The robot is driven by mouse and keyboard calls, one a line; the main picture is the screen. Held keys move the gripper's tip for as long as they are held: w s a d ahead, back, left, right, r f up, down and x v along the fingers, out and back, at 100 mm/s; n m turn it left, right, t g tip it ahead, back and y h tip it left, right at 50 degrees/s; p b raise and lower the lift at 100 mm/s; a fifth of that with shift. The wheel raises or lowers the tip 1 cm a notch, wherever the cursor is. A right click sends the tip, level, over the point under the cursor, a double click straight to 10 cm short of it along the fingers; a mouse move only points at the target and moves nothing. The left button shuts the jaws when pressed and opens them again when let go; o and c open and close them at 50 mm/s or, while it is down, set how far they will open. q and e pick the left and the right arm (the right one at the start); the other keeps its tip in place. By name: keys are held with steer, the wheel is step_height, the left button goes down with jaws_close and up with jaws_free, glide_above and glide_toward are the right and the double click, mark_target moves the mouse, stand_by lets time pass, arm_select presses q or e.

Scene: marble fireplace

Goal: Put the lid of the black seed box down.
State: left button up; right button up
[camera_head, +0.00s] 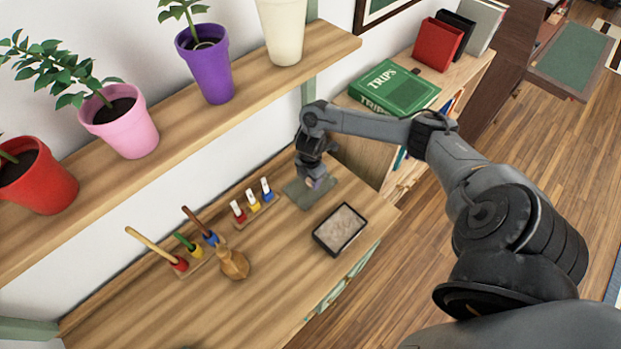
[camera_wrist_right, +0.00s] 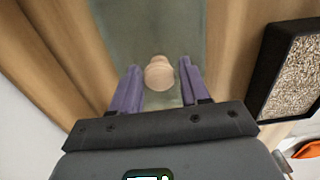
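The black seed box (camera_head: 316,236) stands uncovered on the wooden table, full of pale seeds; its dark edge also shows in the right wrist view (camera_wrist_right: 266,72). The lid, a flat grey-green panel (camera_head: 296,194), lies on the tabletop just behind the box; it fills the middle of the wrist view (camera_wrist_right: 150,28). Its round wooden knob (camera_wrist_right: 159,74) is between the purple fingers of my right gripper (camera_wrist_right: 160,84). Narrow gaps show beside the knob, so the gripper looks open around it. In the head view the right gripper (camera_head: 314,181) is low over the lid. My left gripper is out of view.
Stands with coloured tools (camera_head: 196,262) and small labelled pegs (camera_head: 259,210) are left of the lid, with a wooden bottle-shaped item (camera_head: 233,264) nearby. A shelf with potted plants (camera_head: 216,112) overhangs the back. A green book (camera_head: 394,88) lies on the right cabinet. The table's front is clear.

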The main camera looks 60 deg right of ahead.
steer(key=shift+o, duration=0.9)
